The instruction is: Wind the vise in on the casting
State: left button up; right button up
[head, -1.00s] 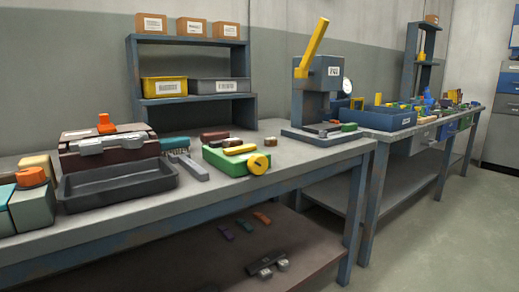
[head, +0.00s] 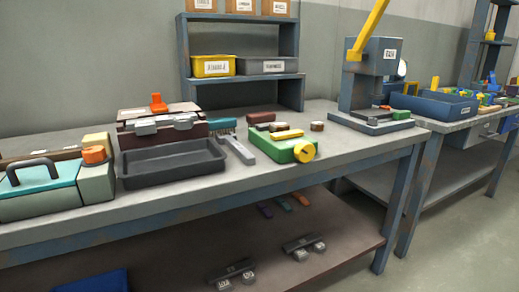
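A green vise (head: 268,145) stands on the near workbench, right of the middle of the picture. Its round yellow handwheel (head: 304,152) faces the front right. Small brown blocks (head: 261,118) sit at or just behind the vise; I cannot tell which is the casting or whether the jaws touch one. A small brown round piece (head: 317,126) lies behind the handwheel. Neither of my grippers shows in the head view.
A teal toolbox (head: 40,192) is at far left. The bench front (head: 345,155) right of the handwheel is clear.

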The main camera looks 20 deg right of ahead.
aim_at(304, 151)
jog(key=l+u, duration=0.3)
jog(key=l, duration=0.2)
jog(key=k+l+u, duration=0.1)
jog(key=l+u, duration=0.2)
jog(key=l, duration=0.15)
jog(key=k+l+u, duration=0.1)
jog(key=l+u, duration=0.15)
jog(key=l, duration=0.25)
jog(key=k+l+u, duration=0.15)
jog(key=l+u, duration=0.15)
jog(key=l, duration=0.15)
